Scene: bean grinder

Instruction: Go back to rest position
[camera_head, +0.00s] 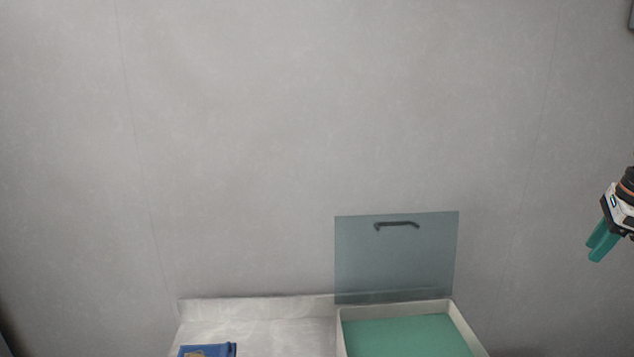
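My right gripper (594,251) shows at the right edge of the head view, with teal fingers pointing down and to the left. It is well to the right of the glass-like lid and appears to hold nothing. Its two fingers overlap at this angle, so I cannot tell whether they are open or shut. My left gripper is not in view.
A raised translucent blue-grey lid (395,265) with a dark handle (397,225) stands upright behind a white-rimmed box with a green inside (405,338). A blue object (226,350) is cut off at the bottom, on a pale surface (270,325). A grey wall (300,120) is behind.

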